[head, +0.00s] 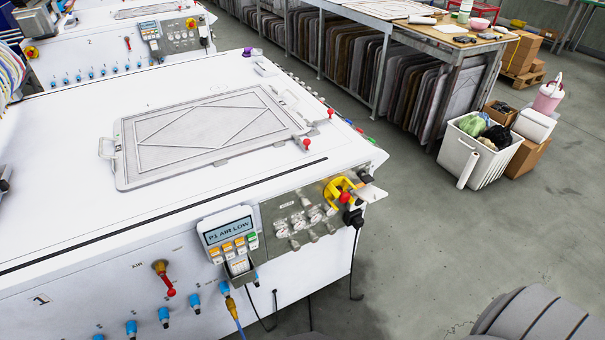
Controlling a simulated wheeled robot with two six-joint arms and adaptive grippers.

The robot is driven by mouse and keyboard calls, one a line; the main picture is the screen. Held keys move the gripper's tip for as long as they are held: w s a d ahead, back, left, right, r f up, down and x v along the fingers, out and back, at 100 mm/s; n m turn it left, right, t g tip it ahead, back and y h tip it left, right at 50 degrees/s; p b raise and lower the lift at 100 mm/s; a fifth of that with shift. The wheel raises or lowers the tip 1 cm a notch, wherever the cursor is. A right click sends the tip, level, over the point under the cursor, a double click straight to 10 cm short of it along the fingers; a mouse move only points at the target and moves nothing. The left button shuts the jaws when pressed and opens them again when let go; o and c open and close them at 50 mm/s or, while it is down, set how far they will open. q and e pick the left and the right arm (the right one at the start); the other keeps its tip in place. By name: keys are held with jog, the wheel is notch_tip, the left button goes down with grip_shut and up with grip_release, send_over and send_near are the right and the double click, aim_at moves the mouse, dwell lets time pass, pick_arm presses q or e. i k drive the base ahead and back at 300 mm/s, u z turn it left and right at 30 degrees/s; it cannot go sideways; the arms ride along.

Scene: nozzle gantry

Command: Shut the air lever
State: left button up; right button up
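The air lever (169,288) is on the white front panel of the near machine, at the lower left of the head view, just right of the "AIR" marking. It has a brass-coloured valve body with a red handle ending in a red knob. The handle hangs down, tilted slightly to the right. Nothing touches it. Neither of my grippers is in view.
A control box (230,233) reading "P1 AIR LOW" sits right of the lever. Blue fittings (164,316) line the panel below it. Gauges (300,218) and a yellow-ringed red knob (345,197) are farther right. A framed plate (205,135) lies on top.

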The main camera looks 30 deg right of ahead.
aim_at(171, 292)
jog(key=k, duration=1.3)
jog(key=z, duration=0.4)
jog(key=i, duration=0.95)
jog(key=z, duration=0.3)
